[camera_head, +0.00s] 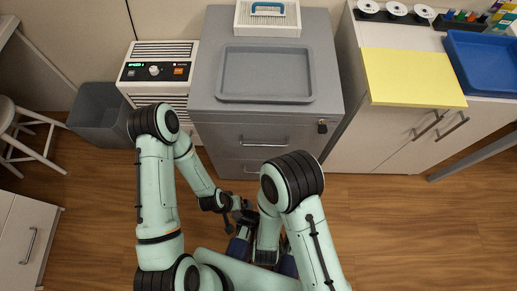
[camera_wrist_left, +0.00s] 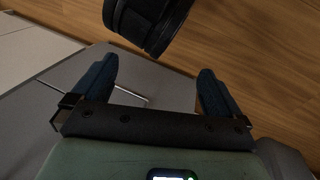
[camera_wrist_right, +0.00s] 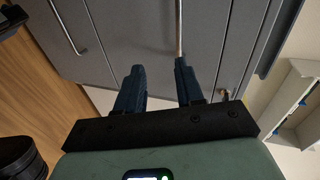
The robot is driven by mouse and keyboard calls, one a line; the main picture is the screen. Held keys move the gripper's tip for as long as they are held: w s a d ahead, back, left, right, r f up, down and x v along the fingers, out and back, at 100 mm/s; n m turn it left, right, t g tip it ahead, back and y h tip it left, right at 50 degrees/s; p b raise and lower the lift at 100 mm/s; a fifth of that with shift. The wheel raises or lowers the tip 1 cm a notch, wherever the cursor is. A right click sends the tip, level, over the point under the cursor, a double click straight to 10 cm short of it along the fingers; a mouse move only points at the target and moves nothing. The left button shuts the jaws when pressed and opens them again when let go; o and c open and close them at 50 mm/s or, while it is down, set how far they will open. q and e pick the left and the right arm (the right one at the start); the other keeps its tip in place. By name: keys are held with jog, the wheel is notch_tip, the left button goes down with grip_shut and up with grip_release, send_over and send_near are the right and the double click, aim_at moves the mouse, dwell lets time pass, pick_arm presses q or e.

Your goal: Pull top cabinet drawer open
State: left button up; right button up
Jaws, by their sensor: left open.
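The grey cabinet (camera_head: 199,105) stands ahead of me in the head view. Its top drawer (camera_head: 215,141) looks shut, with a bar handle (camera_head: 263,142) across its front. In the right wrist view my right gripper (camera_wrist_right: 158,80) is open. The top drawer handle (camera_wrist_right: 179,28) lies just beyond the tip of its right-hand finger, which hides one end. I cannot tell whether they touch. My left gripper (camera_wrist_left: 150,85) is open and empty, with a thin handle (camera_wrist_left: 131,94) partly visible behind it. In the head view my arms largely hide both grippers.
A lower drawer handle (camera_head: 262,171) is below. A key lock (camera_head: 322,126) sits at the upper right of the front. A grey tray (camera_head: 265,98) lies on top. A white heater-like unit (camera_head: 158,70) and grey bin (camera_head: 98,112) stand left. The wooden floor (camera_head: 410,230) is clear at right.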

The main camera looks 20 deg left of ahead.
pick_arm(q)
jog(key=shift+t+y, duration=0.3)
jog(key=shift+t, duration=0.2)
jog(key=w+f+b, duration=0.1)
jog(key=w+a+f, duration=0.1)
jog(key=shift+w+a+f+b, duration=0.25)
jog(key=shift+w+a+b, duration=0.05)
jog(key=shift+w+b, duration=0.1)
pick_arm(e)
jog(key=w+a+f+t, duration=0.1)
jog(key=w+a, duration=0.4)
jog(key=w, duration=0.7)
jog(key=shift+a+m+y, duration=0.35)
jog(key=shift+m+y, duration=0.05)
grip_shut()
